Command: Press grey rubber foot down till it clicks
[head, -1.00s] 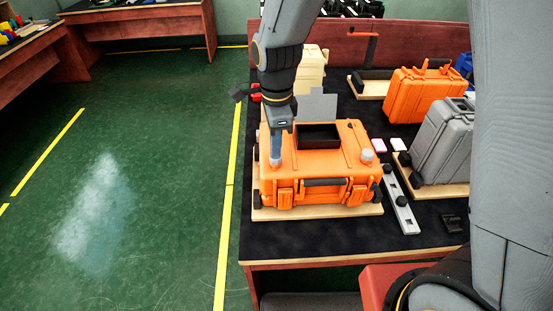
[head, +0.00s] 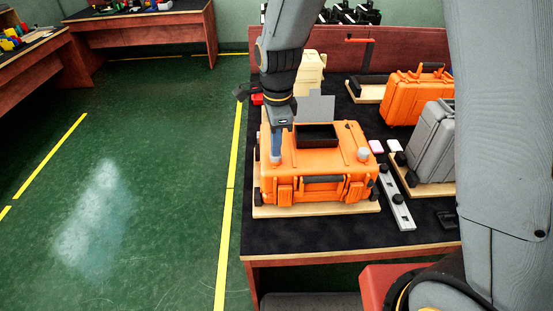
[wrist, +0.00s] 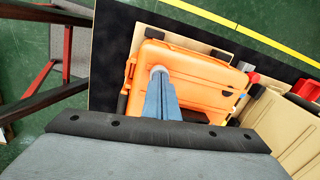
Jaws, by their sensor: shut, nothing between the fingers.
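An orange case (head: 318,163) lies flat on a wooden board (head: 330,210) on the bench. One grey rubber foot (head: 363,154) stands up at the right of its top. Another grey foot (wrist: 158,69) is at the fingertips in the wrist view, near the case's left side. My gripper (head: 275,157) is shut, points down and appears to touch this left foot from above. The fingers hide most of that foot, so how deep it sits cannot be told.
A dark open recess (head: 317,135) is in the case top, with a grey panel (head: 315,106) behind. A grey rail (head: 397,200) lies at the right. A grey case (head: 433,145) and another orange case (head: 412,97) stand beyond. The bench front is clear.

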